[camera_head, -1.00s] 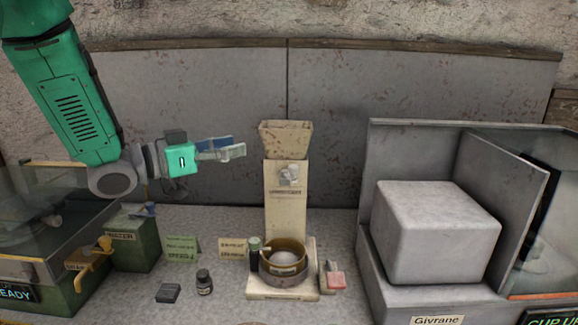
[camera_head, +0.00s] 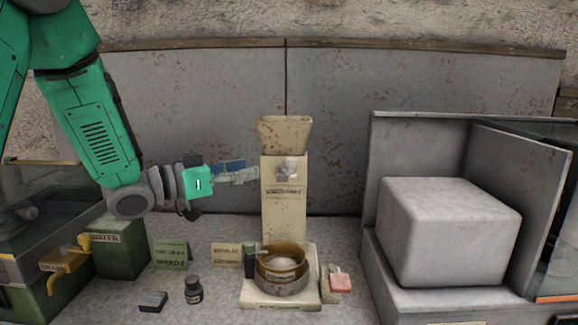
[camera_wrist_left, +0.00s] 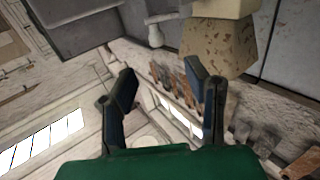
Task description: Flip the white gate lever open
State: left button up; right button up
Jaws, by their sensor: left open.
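The white gate lever (camera_head: 290,168) is a small pale piece on the front of a cream dispenser column (camera_head: 284,215), below its rusty hopper (camera_head: 284,134). In the left wrist view, a pale knobbed piece (camera_wrist_left: 155,34) beside the rust-spotted hopper (camera_wrist_left: 218,45) looks like this lever. My left gripper (camera_head: 258,173) is open and empty. It points right, just left of the column at about lever height, and appears apart from the lever. In the left wrist view its two dark fingers (camera_wrist_left: 162,76) are spread with nothing between them. My right gripper is out of view.
A brass-coloured bowl (camera_head: 282,266) sits on the dispenser base (camera_head: 281,296). A dark jar (camera_head: 193,290), small signs (camera_head: 171,254) and a red-tipped piece (camera_head: 340,284) stand nearby. A large grey block (camera_head: 450,232) is at right; a green box (camera_head: 120,250) is at left.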

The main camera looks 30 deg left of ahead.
aim_at(287, 162)
pick_arm(q)
jog(key=x, duration=1)
jog(key=shift+w+d, duration=0.1)
jog(key=shift+d, duration=0.2)
jog(key=shift+w+a+f, duration=0.1)
jog(key=shift+w, duration=0.5)
